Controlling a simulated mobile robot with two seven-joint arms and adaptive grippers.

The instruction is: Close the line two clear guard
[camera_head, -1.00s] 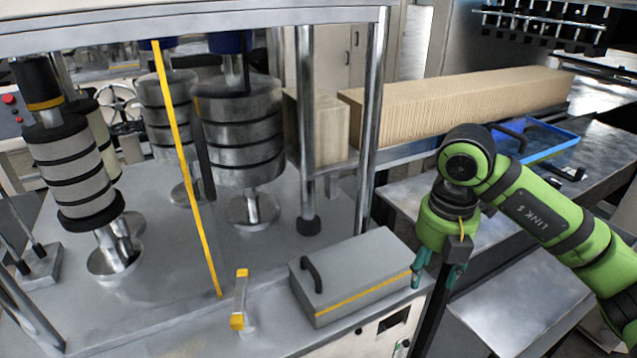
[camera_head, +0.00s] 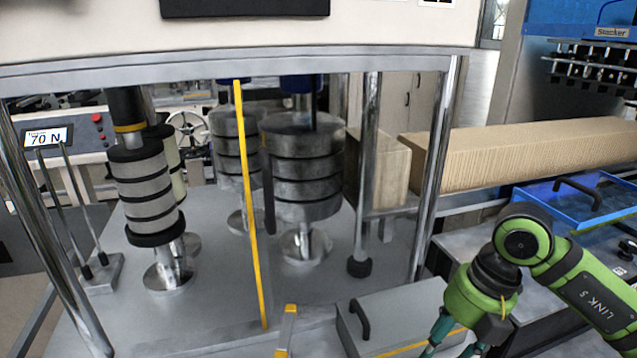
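The clear guard shows mainly by its upright yellow edge strip (camera_head: 251,215) at the front of the machine bay. A dark upright bar, which looks like its handle (camera_head: 268,188), is just right of the strip. The clear panel itself is hard to make out, so its exact angle is unclear. My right gripper (camera_head: 455,346) is at the lower right, beside the grey box lid, well apart from the guard. Its teal fingers are spread with nothing seen between them; the tips are near the bottom edge. My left gripper is out of view.
Banded rollers (camera_head: 147,190) and stacked grey discs (camera_head: 305,170) stand behind the strip. A grey lidded box (camera_head: 400,312) with a black handle and a short yellow-topped post (camera_head: 287,328) are in front. Metal posts (camera_head: 436,170) frame the bay. A blue tray (camera_head: 590,205) is at right.

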